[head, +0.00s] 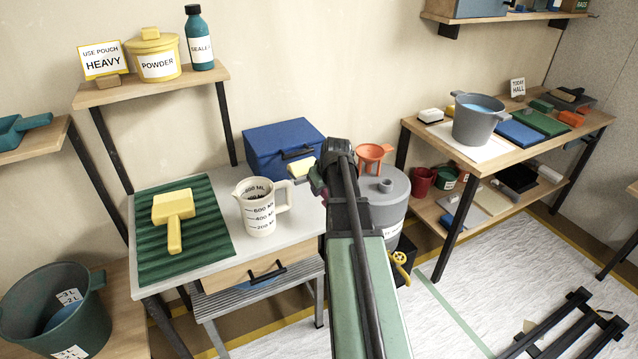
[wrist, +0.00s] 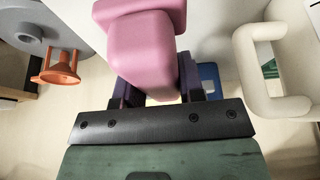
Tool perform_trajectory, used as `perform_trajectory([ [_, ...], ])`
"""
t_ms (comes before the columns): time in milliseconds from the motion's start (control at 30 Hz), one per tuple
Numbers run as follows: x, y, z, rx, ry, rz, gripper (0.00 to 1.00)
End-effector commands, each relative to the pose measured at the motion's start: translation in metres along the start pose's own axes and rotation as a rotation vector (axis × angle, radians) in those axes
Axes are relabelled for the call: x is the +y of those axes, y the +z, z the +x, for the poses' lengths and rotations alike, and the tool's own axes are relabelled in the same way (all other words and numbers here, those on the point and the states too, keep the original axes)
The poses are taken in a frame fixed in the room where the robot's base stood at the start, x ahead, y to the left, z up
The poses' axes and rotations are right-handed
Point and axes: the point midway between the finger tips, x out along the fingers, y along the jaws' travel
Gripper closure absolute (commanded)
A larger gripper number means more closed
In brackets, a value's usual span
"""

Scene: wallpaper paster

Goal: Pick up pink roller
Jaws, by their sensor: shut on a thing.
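The pink roller (wrist: 142,48) shows large in the wrist view, as a block with a wider part at the top edge. My gripper (wrist: 156,84) is shut on it, with one dark finger on each side. The roller's far end is cut off by the frame. In the head view my gripper (head: 318,180) is over the right end of the white-topped table (head: 215,262), between the measuring jug and the grey drum. My arm hides most of the roller there.
The measuring jug (head: 262,208) stands close by; its handle (wrist: 262,70) is right of the roller in the wrist view. An orange funnel (head: 372,156) sits by the grey drum (head: 384,200). A blue box (head: 275,148) is behind. A yellow tool (head: 174,212) lies on a green mat (head: 208,238).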

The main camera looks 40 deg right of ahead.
Motion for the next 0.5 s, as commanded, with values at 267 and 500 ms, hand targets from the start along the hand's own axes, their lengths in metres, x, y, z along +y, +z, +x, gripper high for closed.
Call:
perform_trajectory([
  [267,-0.009,0.08,-0.03,0.001,0.001,0.003,0.92],
  [500,-0.013,0.145,-0.057,0.001,0.001,0.002,0.92],
])
